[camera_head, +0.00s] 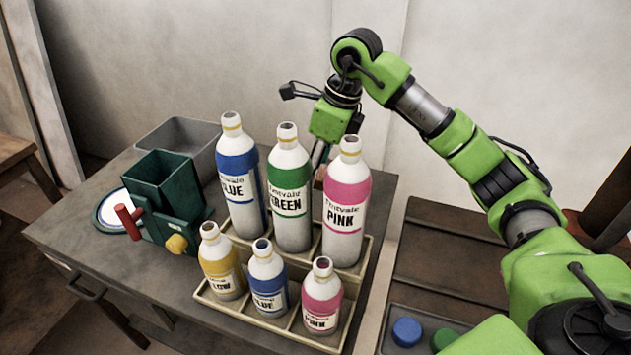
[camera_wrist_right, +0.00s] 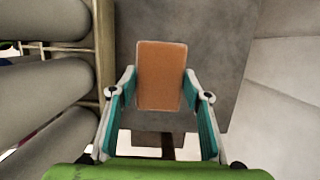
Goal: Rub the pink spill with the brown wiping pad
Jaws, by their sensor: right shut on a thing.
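The brown wiping pad (camera_wrist_right: 161,72) is between the two teal-lined fingers of my right gripper (camera_wrist_right: 160,92), which is shut on it. The pad is over the grey tabletop (camera_wrist_right: 222,40), beside the bottle rack; whether it touches the surface I cannot tell. In the head view my right arm reaches behind the tall bottles, and the pink bottle hides most of the gripper's fingers and the pad. I see no pink spill in either view; the bottles or the pad may hide it. My left gripper is not in view.
A rack (camera_head: 270,325) holds several labelled bottles, including a tall pink bottle (camera_head: 346,205) close to my gripper. A dark green box device (camera_head: 165,195) with a red handle and a grey tray (camera_head: 185,135) stand to the left. A wall is close behind the table.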

